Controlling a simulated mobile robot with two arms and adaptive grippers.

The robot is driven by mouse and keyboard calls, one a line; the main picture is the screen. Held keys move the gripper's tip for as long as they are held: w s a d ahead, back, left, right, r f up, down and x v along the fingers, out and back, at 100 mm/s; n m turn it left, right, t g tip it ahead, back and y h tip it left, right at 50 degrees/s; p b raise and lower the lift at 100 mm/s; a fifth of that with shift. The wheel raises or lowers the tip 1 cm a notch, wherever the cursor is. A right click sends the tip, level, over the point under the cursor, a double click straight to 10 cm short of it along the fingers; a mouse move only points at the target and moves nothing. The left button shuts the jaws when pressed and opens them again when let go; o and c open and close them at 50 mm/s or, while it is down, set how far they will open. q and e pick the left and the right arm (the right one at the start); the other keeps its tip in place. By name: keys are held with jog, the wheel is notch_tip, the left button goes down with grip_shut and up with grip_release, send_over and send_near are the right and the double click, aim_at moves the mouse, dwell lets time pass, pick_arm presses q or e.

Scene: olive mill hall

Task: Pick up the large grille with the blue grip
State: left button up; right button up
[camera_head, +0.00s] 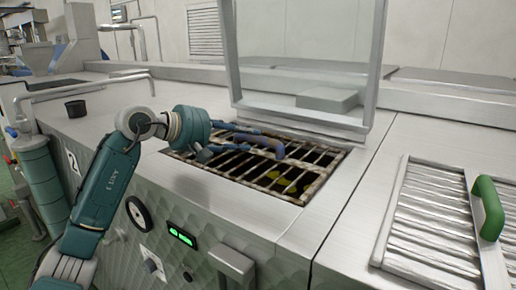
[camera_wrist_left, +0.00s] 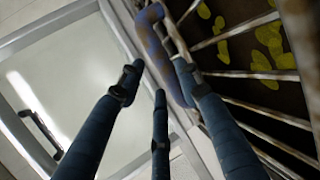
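The large grille (camera_head: 309,186) of rusty metal bars lies over an opening in the steel machine top. Its curved blue grip (camera_head: 278,148) stands on its upper side, worn and brownish in patches. My left gripper (camera_head: 248,138) reaches over the grille from the left, right at the grip. In the left wrist view the blue grip (camera_wrist_left: 158,45) runs just beyond and between my dark blue fingers, which are spread apart. The right-hand finger overlaps the grip's edge; I cannot tell whether it touches. My right gripper is not in view.
An upright transparent lid (camera_head: 300,60) in a metal frame stands behind the opening. Yellow-green bits (camera_wrist_left: 268,40) lie below the bars. A slatted metal panel (camera_head: 430,215) with a green grip (camera_head: 488,208) lies at right.

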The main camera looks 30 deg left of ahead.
aim_at(255, 137)
pick_arm(q)
jog(key=p+x, duration=0.1)
jog(key=x, duration=0.2)
jog(key=shift+w, duration=0.15)
grip_shut()
jog(key=shift+r, duration=0.3)
